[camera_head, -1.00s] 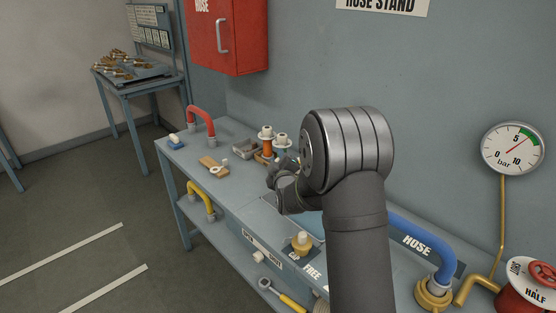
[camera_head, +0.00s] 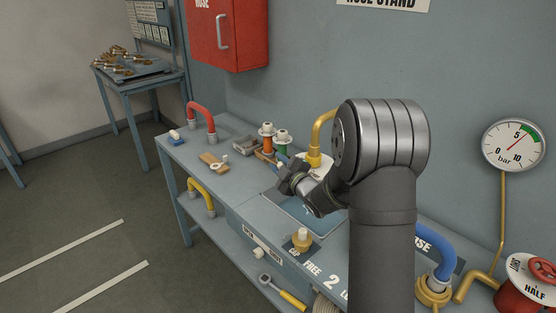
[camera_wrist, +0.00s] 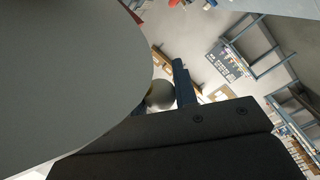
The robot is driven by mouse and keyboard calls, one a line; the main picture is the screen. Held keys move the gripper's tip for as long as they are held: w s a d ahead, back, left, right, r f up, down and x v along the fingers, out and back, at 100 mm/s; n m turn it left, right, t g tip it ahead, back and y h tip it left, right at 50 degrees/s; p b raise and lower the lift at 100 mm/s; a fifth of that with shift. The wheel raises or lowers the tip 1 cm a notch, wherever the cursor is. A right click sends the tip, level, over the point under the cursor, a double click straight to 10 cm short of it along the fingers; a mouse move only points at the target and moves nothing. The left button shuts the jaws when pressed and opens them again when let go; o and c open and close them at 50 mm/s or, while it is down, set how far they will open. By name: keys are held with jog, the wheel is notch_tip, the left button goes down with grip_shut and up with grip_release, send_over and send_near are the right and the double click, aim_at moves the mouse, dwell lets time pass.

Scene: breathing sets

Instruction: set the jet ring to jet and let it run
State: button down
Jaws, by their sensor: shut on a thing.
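My gripper (camera_head: 285,172) is at the end of my bent arm, above the bench beside the blue tray. In the wrist view my gripper (camera_wrist: 161,94) is shut on a grey rounded thing (camera_wrist: 161,95), seen only in part between the fingers. A large pale disc fills the left of the wrist view and hides much of it. A yellow bent pipe (camera_head: 318,132) rises from a white plate, partly hidden by my arm. I cannot make out the jet ring or its markings.
A blue hose (camera_head: 443,258), red handwheel (camera_head: 543,270) and pressure gauge (camera_head: 514,145) are at right.

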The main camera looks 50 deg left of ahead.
jog(key=shift+s+d+n+g, duration=0.25)
jog(key=shift+d+n+g, duration=0.5)
jog(key=shift+g, duration=0.4)
jog(key=shift+s+d+n+g, duration=0.25)
jog(key=shift+d+n+g, duration=0.4)
jog(key=shift+g, duration=0.45)
jog(key=shift+s+d+n+g, duration=0.25)
jog(key=shift+d+n+g, duration=0.5)
jog(key=shift+g, duration=0.4)
jog(key=shift+a, duration=0.1)
jog(key=c, duration=1.1)
grip_release()
jog(key=shift+c, duration=0.2)
